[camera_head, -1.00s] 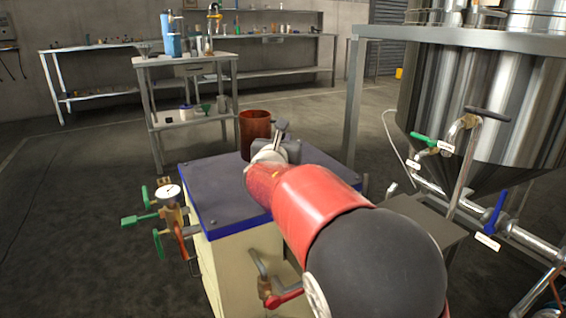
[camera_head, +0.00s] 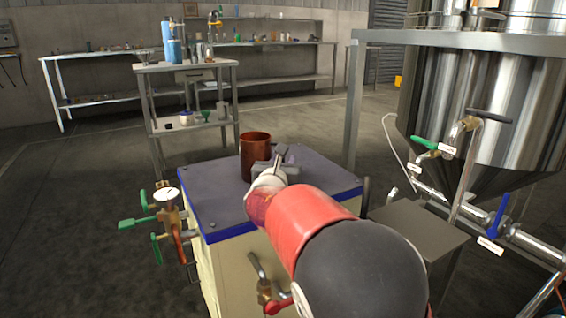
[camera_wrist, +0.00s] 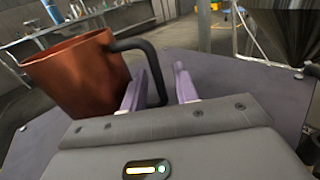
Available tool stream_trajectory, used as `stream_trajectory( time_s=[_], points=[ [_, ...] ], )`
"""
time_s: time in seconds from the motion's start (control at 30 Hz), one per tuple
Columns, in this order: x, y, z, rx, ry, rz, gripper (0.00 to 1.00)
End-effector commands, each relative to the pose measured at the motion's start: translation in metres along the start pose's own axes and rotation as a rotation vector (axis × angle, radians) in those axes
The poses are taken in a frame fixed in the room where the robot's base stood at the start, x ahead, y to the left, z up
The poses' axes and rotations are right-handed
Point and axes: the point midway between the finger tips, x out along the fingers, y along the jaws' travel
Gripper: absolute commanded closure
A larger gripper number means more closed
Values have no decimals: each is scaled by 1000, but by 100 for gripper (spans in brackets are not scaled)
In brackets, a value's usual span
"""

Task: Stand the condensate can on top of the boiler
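The condensate can (camera_head: 254,156) is a copper-brown, open-topped cylinder with a black handle. It stands upright and appears to rest on the boiler's dark, blue-edged top (camera_head: 215,190), near the back edge. In the wrist view the can (camera_wrist: 80,78) is at the left, with its handle (camera_wrist: 152,68) curving down between my fingers. My gripper (camera_head: 280,155) is beside the can, at its handle side. In the wrist view the gripper (camera_wrist: 160,82) has its fingers apart, with a gap between handle and right finger. The can's base is partly hidden there by the gripper body.
A gauge with green-handled valves (camera_head: 167,215) juts from the boiler's left side. A steel tank (camera_head: 480,120) with pipes and valves stands at the right. A small trolley table (camera_head: 185,68) with bottles stands behind the boiler. The boiler top's left part is clear.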

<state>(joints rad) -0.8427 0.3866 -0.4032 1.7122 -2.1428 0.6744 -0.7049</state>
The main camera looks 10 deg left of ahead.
Motion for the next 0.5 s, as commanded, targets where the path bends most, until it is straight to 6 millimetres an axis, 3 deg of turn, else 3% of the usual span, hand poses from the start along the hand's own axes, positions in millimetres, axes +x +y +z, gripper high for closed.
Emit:
stream_trajectory(
  time_s=[0.23, 0.5],
  points=[
    [0, 0, 5, 0, 0, 0, 70],
    [-51, 1, 3, 3, 1, 3, 70]
  ],
)
